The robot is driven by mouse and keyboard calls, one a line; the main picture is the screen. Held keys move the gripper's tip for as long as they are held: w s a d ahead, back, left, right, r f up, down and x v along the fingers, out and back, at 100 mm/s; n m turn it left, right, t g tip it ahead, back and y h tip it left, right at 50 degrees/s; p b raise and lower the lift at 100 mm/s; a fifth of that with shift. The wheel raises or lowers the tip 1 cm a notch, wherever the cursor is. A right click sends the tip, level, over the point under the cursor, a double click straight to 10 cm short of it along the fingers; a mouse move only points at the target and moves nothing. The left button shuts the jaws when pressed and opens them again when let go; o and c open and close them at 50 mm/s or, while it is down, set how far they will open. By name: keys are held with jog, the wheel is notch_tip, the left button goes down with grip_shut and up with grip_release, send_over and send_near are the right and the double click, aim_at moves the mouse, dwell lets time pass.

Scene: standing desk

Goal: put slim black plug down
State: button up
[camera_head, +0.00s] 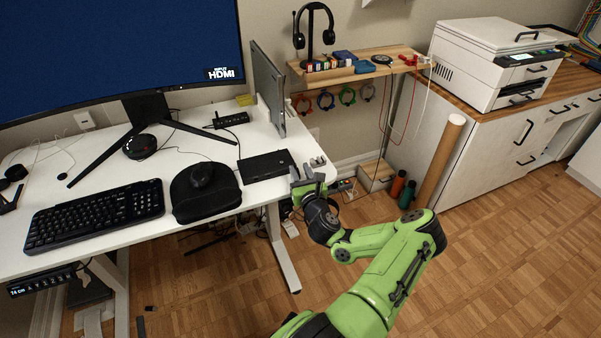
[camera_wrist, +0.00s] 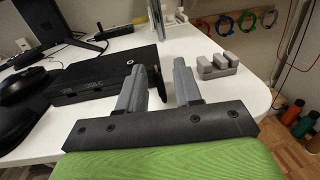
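My gripper (camera_head: 309,186) is at the right front corner of the white desk, over or just beyond its edge. In the wrist view its two grey fingers (camera_wrist: 160,84) stand apart. A narrow dark piece, apparently the slim black plug (camera_wrist: 160,83), shows upright between them, nearer the left finger. I cannot tell whether both fingers touch it. The plug cannot be made out in the head view. A small grey slotted block (camera_wrist: 217,66) stands on the desk corner to the right of the fingers; it also shows in the head view (camera_head: 318,161).
A flat black box (camera_head: 265,166) lies just left of my gripper. A mouse (camera_head: 202,174) on a black pad (camera_head: 206,192) and a keyboard (camera_head: 95,213) lie farther left. A thin upright panel (camera_head: 268,88) stands behind. Bare white desk shows around the slotted block.

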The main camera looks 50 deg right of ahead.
jog(key=shift+r, duration=0.15)
jog(key=p+v, duration=0.2)
jog(key=v, duration=1)
jog(key=shift+r, duration=0.1)
jog(key=w+a+r+n+t+y, duration=0.1)
jog(key=w+a+r+n+y, duration=0.1)
jog(key=w+a+n+y, duration=0.5)
jog(key=w+a+r+n+y, duration=0.25)
jog(key=a+n+y, duration=0.55)
jog(key=a+n, duration=0.4)
jog(key=a+n+g+y, duration=0.4)
jog(key=a+n+g, duration=0.2)
jog(key=a+n, duration=0.3)
jog(key=s+a+r+n+g+h, duration=0.2)
jog(key=s+r+n+h, duration=0.2)
jog(key=s+r+n, duration=0.3)
jog(key=s+a+r+n+g+h, duration=0.2)
jog(key=s+r+n+h, duration=0.2)
jog(key=s+r+n, duration=0.4)
notch_tip(320, 180, up, 2)
jog(key=shift+s+a+r, duration=0.1)
jog(key=shift+s+a, duration=0.25)
jog(key=shift+s, duration=0.8)
